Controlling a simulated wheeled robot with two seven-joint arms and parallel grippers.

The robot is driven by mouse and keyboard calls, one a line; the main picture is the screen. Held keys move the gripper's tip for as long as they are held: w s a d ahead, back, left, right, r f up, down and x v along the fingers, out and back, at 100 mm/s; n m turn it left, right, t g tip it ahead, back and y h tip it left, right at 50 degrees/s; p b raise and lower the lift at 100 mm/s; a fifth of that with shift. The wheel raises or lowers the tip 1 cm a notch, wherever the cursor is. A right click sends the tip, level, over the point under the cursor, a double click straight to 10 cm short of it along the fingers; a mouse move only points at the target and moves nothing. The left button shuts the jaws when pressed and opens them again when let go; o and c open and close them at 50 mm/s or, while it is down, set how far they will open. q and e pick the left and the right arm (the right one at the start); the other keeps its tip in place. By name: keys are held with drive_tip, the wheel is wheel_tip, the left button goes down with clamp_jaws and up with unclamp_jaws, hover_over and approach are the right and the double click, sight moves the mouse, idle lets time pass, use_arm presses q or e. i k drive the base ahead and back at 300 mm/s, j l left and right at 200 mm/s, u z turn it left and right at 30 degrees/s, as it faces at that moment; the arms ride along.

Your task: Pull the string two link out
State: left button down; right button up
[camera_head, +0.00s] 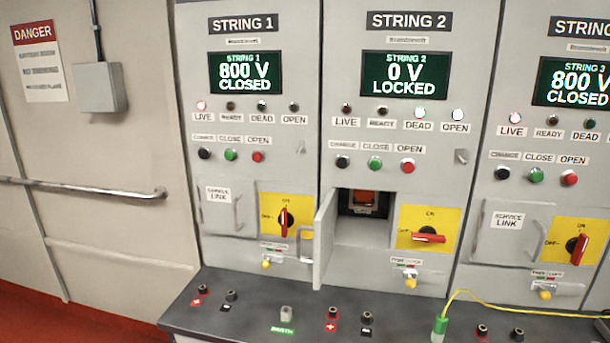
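The String 2 cabinet (340,225) is in the middle of the head view. Its display (404,74) reads 0 V LOCKED, and its DEAD and OPEN lamps look lit. Its small service door (325,237) stands open, swung out on the left side of the compartment. Inside the opening, the link (364,197) shows as an orange-red block in a dark holder at the back. The String 2 rotary switch (429,236) has its red handle horizontal, pointing to OFF. Neither of my grippers is in view.
String 1 (238,73) and String 3 (577,82) read 800 V CLOSED, with service doors shut. A dark ledge (250,312) below carries several terminals. A green-ended yellow lead (440,325) lies at the right. A wall rail (90,190) and grey box (101,88) are at left.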

sight(361, 197)
drive_tip(key=i+j+z, duration=0.25)
drive_tip(key=j+z, duration=0.2)
drive_tip(key=j, duration=0.2)
drive_tip(key=i+j+z, duration=0.1)
drive_tip(key=j+z, duration=0.35)
drive_tip(key=j, duration=0.3)
drive_tip(key=i+u, duration=0.3)
drive_tip(key=i+j+u, duration=0.1)
drive_tip(key=i+u, duration=0.2)
drive_tip(key=k, duration=0.05)
